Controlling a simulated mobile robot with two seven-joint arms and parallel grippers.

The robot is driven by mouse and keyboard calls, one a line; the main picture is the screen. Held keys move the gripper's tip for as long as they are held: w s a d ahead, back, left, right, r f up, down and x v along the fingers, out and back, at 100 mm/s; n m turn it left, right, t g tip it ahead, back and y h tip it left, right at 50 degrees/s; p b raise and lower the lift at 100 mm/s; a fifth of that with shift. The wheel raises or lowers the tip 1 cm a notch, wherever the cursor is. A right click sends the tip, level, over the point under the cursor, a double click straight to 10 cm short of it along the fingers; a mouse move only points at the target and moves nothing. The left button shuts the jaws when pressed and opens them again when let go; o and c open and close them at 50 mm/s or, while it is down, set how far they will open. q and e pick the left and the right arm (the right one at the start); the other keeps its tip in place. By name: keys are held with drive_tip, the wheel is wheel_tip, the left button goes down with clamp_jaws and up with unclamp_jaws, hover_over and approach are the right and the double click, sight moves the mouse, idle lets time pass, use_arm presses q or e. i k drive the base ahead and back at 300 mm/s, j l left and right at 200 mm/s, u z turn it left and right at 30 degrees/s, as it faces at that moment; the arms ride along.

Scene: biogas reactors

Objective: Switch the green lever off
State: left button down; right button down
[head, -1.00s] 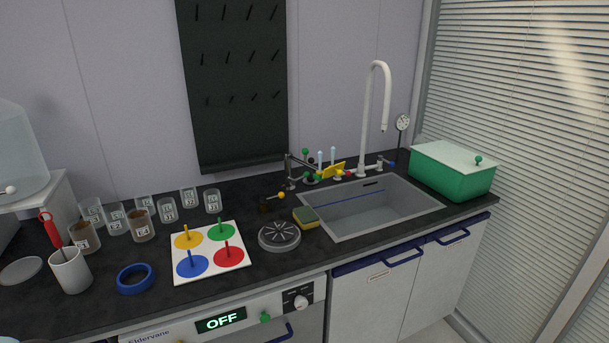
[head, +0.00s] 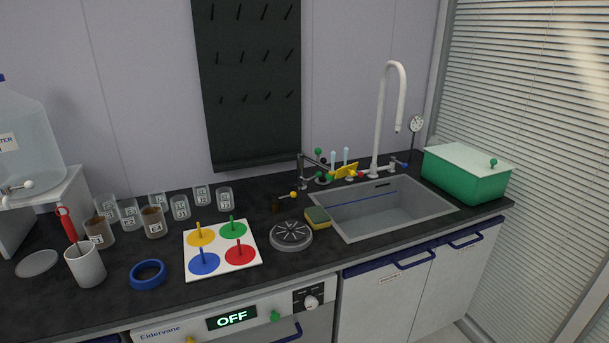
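No part is plainly a green lever, and several green parts show. A green knob (head: 275,316) sticks out of the white front panel of the Eldervane appliance (head: 160,333), just right of a display (head: 231,318) that reads OFF. A yellow knob (head: 190,341) is partly cut off at the bottom edge. Another small green ball-shaped knob (head: 318,152) stands among fittings behind the sink, near a metal arm with a yellow-tipped handle (head: 293,195). Neither of my grippers shows in the head view.
A dark counter carries labelled beakers (head: 180,207), a white cup (head: 85,266), a blue ring (head: 147,274), a four-colour peg board (head: 222,249), a round grey disc (head: 291,236) and a sponge (head: 317,217). A sink (head: 365,213) and green box (head: 466,177) are on the right.

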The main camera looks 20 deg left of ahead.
sight(303, 181)
drive_tip(key=i+l+u, duration=0.15)
drive_tip(key=u, duration=1.2)
drive_tip(key=l+u, duration=0.4)
drive_tip(key=i+l+u, duration=0.1)
drive_tip(key=l+u, duration=0.55)
drive_tip(key=l, duration=0.2)
drive_tip(key=k+l+u, duration=0.25)
drive_tip(key=l, duration=0.15)
drive_tip(key=k+l, duration=0.1)
drive_tip(key=l, duration=0.75)
drive_tip(key=k+l+u, duration=0.1)
drive_tip(key=l, duration=0.35)
drive_tip(key=k+l, duration=0.15)
drive_tip(key=l, duration=0.25)
